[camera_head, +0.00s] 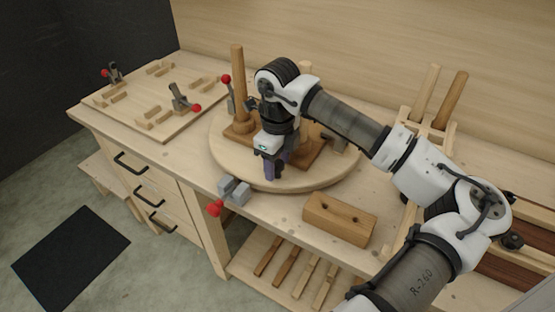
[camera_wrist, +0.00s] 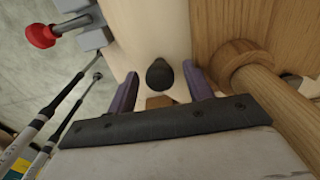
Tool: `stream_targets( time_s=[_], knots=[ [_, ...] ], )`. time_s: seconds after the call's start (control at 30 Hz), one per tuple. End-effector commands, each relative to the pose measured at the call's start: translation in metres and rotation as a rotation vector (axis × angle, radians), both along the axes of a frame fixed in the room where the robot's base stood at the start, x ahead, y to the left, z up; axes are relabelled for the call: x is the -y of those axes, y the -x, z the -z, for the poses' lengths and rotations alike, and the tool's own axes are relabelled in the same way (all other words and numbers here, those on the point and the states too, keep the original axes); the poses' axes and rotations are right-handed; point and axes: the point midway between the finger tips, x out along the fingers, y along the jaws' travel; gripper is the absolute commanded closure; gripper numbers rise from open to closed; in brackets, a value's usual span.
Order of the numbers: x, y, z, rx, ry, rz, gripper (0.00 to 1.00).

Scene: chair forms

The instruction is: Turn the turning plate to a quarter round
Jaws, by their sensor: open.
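The turning plate (camera_head: 330,182) is a pale round wooden disc on the bench, with a brown wooden base and upright posts on top. My gripper (camera_head: 273,172) points down over its near rim. In the wrist view the purple fingers (camera_wrist: 161,84) are apart, with a dark rounded knob (camera_wrist: 159,72) on the plate (camera_wrist: 150,25) between and a little ahead of them. No contact shows, and I cannot tell the height gap. The knob is hidden behind my gripper in the head view.
A grey block (camera_head: 236,191) with a red ball handle (camera_head: 215,208) sits at the bench edge by the plate. A wooden block with holes (camera_head: 340,218) lies to its right. A tall post (camera_head: 238,80) rises left of my gripper. A clamp board (camera_head: 130,118) lies left.

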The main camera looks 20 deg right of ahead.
Motion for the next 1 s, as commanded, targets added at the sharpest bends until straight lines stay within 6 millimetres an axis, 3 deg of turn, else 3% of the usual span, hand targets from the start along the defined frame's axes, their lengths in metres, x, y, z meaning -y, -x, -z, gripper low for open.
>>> stream_targets(
  time_s=[0.4,0.8,1.0],
  knots=[
    [-0.0002,0.0,0.0087,0.001,-0.001,-0.001,0.5],
    [-0.0002,0.0,0.0084,0.0,0.0,-0.001,1.0],
    [0.0001,-0.0002,0.0084,0.0,0.0,-0.002,1.0]
  ],
)
